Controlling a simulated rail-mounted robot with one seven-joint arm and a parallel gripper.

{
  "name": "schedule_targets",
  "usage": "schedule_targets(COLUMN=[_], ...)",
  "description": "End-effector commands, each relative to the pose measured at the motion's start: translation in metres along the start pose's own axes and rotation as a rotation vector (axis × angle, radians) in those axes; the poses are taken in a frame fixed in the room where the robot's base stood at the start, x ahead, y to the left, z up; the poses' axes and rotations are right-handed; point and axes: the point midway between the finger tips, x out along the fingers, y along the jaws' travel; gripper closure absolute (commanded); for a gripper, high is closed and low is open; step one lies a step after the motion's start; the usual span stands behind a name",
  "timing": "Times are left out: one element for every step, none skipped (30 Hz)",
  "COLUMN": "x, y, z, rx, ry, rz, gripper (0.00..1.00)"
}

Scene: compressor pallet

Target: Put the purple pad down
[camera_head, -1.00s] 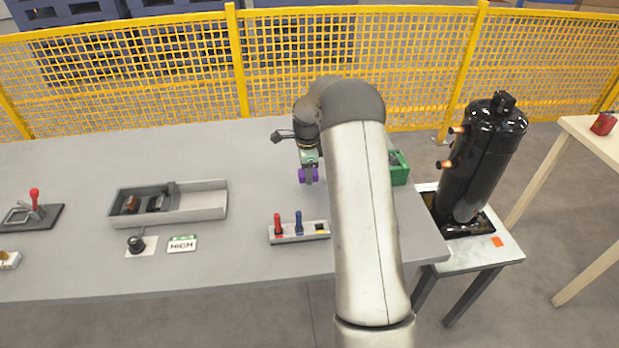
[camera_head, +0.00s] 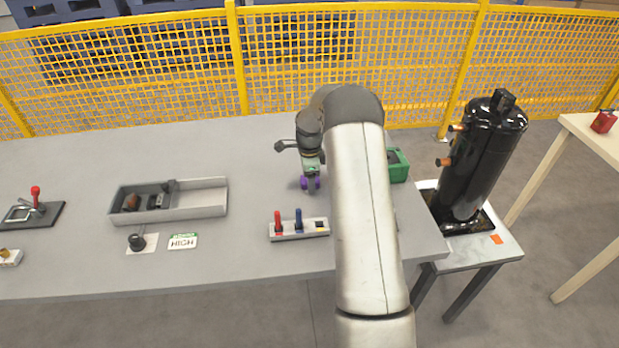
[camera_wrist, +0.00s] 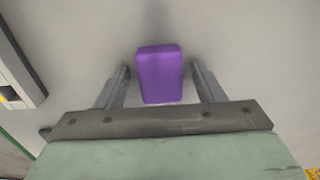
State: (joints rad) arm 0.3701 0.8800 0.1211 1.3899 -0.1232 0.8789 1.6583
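The purple pad (camera_head: 304,184) is at the middle of the grey table, right below my gripper (camera_head: 311,180), and appears to rest on the tabletop. In the wrist view the purple pad (camera_wrist: 160,74) lies between the two fingers of my gripper (camera_wrist: 161,72). A narrow gap shows on each side of it, so the fingers are open around it and not pressing on it. In the head view a finger hides part of the pad.
A holder with red and blue tools (camera_head: 312,233) stands in front of the gripper. A green box (camera_head: 398,165) is to the right, partly behind my arm. A grey tray (camera_head: 205,199) is to the left. The table between tray and gripper is clear.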

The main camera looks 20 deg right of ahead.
Motion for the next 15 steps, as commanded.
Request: schedule_targets(x=[0.0, -0.001, -0.002, -0.004, -0.007, -0.009, -0.013, -0.018, -0.025, -0.031, -0.037, -0.046, -0.053, -0.06, -0.069], y=[0.0, 0.0, 0.0, 0.0, 0.0, -0.001, -0.001, -0.001, -0.001, -0.001, -0.001, -0.001, -0.001, -0.001, -0.001], z=[0.0, 0.0, 0.0, 0.0, -0.001, 0.0, 0.0, 0.0, 0.0, 0.0, 0.0, 0.0, 0.0, 0.0, 0.0], rx=[0.0, 0.0, 0.0, 0.001, 0.001, 0.001, 0.0, 0.0, 0.0, 0.001, 0.001, 0.001, 0.001, 0.001, 0.0], ry=[0.0, 0.0, 0.0, 0.0, 0.0, 0.001, 0.001, 0.001, 0.0, 0.0, 0.001, 0.002, 0.001, 0.001, 0.0], rz=[0.0, 0.0, 0.0, 0.0, -0.001, -0.002, -0.003, -0.004, -0.004, -0.004, -0.006, -0.005, -0.006, -0.005, -0.005], gripper=[0.38, 0.38, 0.38, 0.38, 0.38, 0.38, 0.38, 0.38, 0.38, 0.38, 0.38, 0.38, 0.38, 0.38, 0.38])
